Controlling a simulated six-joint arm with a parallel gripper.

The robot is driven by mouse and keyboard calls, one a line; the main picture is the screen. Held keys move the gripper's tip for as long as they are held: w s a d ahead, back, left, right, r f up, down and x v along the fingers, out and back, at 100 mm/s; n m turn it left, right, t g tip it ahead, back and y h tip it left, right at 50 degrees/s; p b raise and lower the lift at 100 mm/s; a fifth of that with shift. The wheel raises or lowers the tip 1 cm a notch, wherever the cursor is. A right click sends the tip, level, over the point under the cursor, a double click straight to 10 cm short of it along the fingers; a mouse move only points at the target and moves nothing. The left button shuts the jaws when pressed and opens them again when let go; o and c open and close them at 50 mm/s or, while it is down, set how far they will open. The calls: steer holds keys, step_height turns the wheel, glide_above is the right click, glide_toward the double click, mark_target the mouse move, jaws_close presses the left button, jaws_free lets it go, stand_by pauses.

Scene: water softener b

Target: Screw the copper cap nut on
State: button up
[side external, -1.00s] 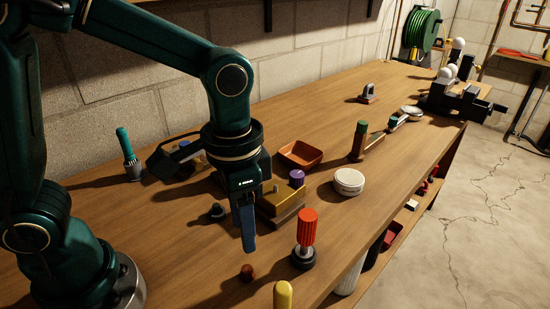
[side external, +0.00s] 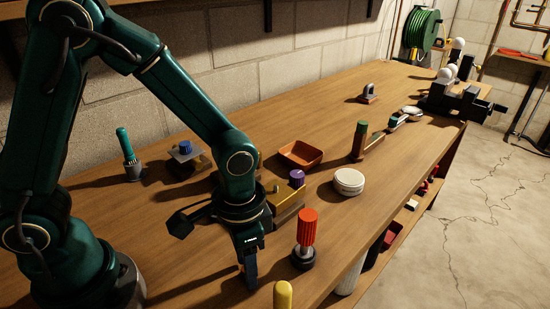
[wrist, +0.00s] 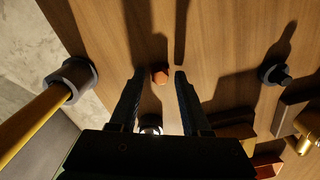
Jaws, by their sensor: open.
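The copper cap nut (wrist: 160,76) is a small hexagonal piece lying on the wooden bench, seen between my fingertips in the wrist view. My gripper (wrist: 159,73) is open and points down over it, with a finger on each side and nothing visibly held. In the side view my gripper (side external: 249,283) is low near the bench's front part and hides the nut. A dark round piece with a short stud (wrist: 273,75) stands to the right in the wrist view. A brass-coloured block (side external: 285,204) with a purple knob (side external: 297,177) stands behind my gripper.
A red-handled tool (side external: 307,230) stands close right of my gripper. A yellow-handled tool (side external: 283,295) stands in front. The bench's front edge is near.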

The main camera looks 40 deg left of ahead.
steer(key=shift+c, duration=0.3)
jaws_close()
steer(key=shift+r, duration=2.1)
